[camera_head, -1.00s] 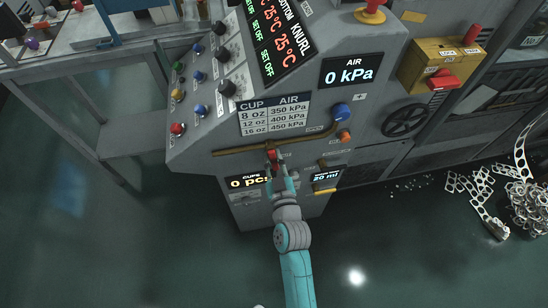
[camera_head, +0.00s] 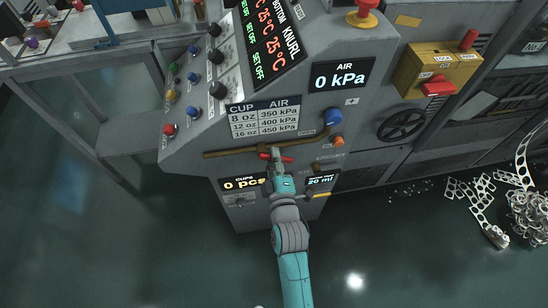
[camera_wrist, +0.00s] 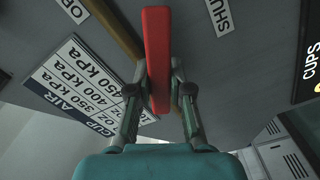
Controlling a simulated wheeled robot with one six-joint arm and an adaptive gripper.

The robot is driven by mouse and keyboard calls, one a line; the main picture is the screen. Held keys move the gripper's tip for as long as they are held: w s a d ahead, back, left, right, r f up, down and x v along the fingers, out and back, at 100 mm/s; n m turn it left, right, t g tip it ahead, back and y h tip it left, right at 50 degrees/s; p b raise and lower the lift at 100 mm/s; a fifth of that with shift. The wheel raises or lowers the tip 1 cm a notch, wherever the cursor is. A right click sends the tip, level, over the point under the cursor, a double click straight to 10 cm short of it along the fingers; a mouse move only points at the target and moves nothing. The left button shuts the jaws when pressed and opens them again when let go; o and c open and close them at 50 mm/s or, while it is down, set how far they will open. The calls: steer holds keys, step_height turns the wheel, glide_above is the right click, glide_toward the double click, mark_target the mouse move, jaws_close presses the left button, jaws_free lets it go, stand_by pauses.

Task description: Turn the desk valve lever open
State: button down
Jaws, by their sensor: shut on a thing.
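The red valve lever (camera_head: 288,159) is on the front of the grey machine console, on a brown pipe (camera_head: 228,152) below the cup and air chart. In the head view the lever lies roughly sideways, close to the pipe's direction. In the wrist view the lever (camera_wrist: 157,45) stands as a long red bar between my fingers. My gripper (camera_head: 276,158) is shut on it, with a fingertip on each side; the gripper also shows in the wrist view (camera_wrist: 160,85). The gripper hides part of the lever and its pivot.
The air display (camera_head: 342,75) reads 0 kPa. A partly cut-off shut label (camera_wrist: 222,15) is right of the lever in the wrist view. A blue knob (camera_head: 332,116) and an orange knob (camera_head: 338,140) sit near the pipe's right end. The cups display (camera_head: 242,184) is below left.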

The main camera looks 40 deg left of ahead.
steer(key=n, duration=0.2)
steer(key=r+n, duration=0.1)
steer(key=n, duration=0.2)
steer(key=shift+w+d+r+n, duration=0.1)
steer(key=shift+w+r+n, duration=0.05)
steer(key=shift+r+n, duration=0.15)
stand_by(0.4)
steer(key=c, duration=1)
jaws_free()
steer(key=shift+c, duration=0.2)
steer(key=v, duration=1.2)
